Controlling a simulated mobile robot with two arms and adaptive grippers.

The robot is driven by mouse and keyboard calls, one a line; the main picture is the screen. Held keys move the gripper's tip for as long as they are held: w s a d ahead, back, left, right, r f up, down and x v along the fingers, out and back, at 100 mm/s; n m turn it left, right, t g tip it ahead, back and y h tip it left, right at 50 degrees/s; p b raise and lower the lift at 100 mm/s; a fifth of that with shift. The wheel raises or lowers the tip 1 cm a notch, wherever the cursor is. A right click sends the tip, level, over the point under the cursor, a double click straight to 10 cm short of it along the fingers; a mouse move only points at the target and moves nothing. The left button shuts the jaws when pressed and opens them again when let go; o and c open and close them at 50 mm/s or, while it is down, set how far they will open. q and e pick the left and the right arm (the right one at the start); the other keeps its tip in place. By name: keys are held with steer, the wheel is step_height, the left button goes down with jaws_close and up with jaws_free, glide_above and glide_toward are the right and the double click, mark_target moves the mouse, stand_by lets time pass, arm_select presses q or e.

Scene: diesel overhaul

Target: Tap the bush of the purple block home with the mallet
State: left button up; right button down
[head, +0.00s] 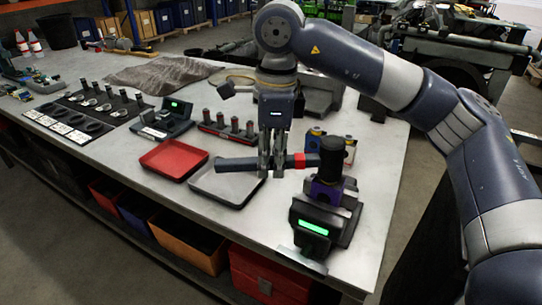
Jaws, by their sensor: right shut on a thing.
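My right gripper (271,160) is shut on the handle of the mallet (238,164), which lies level across the fingers. The mallet's dark grip sticks out to the left and a red part to the right. Its black head (332,154) is over the purple block (325,192). The purple block sits on a dark fixture with a lit green display (313,227) near the table's front edge. The bush is not clearly visible, as the mallet head covers the block's top. I cannot tell whether the head touches it. My left gripper is out of view.
A red tray (174,160) and a grey tray (226,189) lie left of the fixture. Blue and yellow blocks (316,141) stand behind it. A rack of dark pegs (228,128), a second green-display device (166,119) and a cloth (165,74) lie farther back.

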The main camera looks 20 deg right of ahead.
steer(key=shift+r+p, duration=0.45)
steer(key=shift+r, duration=0.05)
step_height(320, 180, up, 4)
steer(key=shift+d+f+p, duration=0.1)
steer(key=shift+f+p, duration=0.15)
steer(key=shift+p, duration=0.95)
steer(key=shift+d, duration=0.1)
steer(key=shift+r+y+b, duration=0.1)
steer(key=shift+y+b, duration=0.2)
steer(key=shift+b, duration=0.1)
steer(key=shift+s+d+r, duration=0.1)
steer(key=shift+r, duration=0.1)
steer(key=shift+a, duration=0.2)
